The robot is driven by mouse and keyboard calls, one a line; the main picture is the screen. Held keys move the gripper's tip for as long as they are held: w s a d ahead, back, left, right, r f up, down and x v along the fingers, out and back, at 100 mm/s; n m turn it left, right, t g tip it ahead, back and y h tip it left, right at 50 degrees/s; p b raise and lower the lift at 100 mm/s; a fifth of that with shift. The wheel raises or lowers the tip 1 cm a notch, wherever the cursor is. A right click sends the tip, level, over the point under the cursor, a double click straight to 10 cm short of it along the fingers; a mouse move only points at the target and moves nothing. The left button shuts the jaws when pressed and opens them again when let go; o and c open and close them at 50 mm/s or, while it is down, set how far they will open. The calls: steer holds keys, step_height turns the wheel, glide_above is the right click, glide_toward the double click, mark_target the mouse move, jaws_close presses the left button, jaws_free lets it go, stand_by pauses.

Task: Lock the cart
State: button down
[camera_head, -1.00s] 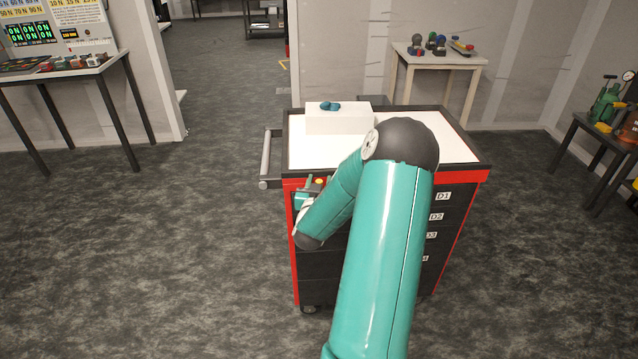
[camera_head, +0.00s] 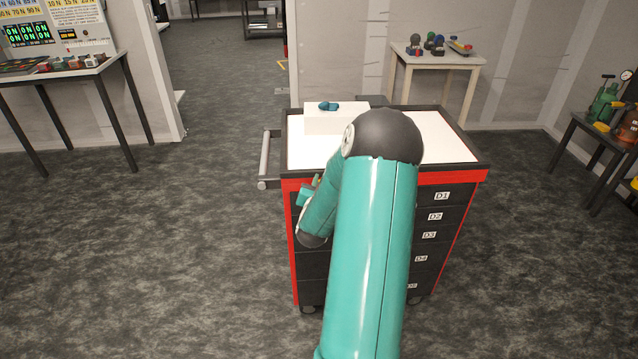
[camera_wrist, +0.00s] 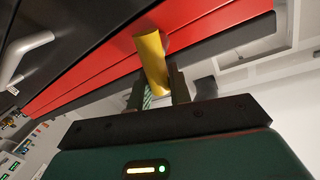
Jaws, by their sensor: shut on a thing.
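The cart (camera_head: 470,174) has a red frame, a white top and dark drawers with labels such as D1 and D2. In the wrist view its red front band (camera_wrist: 95,68) runs diagonally. A yellow cylindrical lock knob (camera_wrist: 151,58) sticks out from that band. My gripper (camera_wrist: 158,84) is shut on the knob, with one dark finger on each side. In the head view my gripper (camera_head: 309,192) is at the cart's upper left front corner, partly hidden by my arm. The knob cannot be made out clearly there.
A push handle (camera_head: 264,160) sticks out at the cart's left. A white box (camera_head: 340,118) with a small teal object (camera_head: 328,106) stands on the cart top. Tables stand at the left, back and right. The floor around the cart is clear.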

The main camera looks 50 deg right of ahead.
steer(key=m, duration=0.2)
steer(key=m+y, duration=0.1)
steer(key=shift+s+d+f, duration=0.25)
steer(key=shift+s+d, duration=0.05)
steer(key=shift+s, duration=0.05)
steer(key=shift+s+d+f+m+t+y, duration=0.15)
steer(key=shift+f+m+t+y, duration=0.2)
steer(key=shift+m, duration=1.2)
steer(key=shift+s+d+f+m+t+y, duration=0.1)
steer(key=shift+s+f+m+y, duration=0.3)
steer(key=shift+m, duration=1.2)
steer(key=shift+w+d+f+m+t+y, duration=0.2)
steer(key=shift+f+m, duration=0.4)
steer(key=shift+m, duration=0.95)
steer(key=shift+s+a, duration=0.1)
steer(key=shift+s, duration=0.05)
steer(key=c, duration=1.3)
jaws_free()
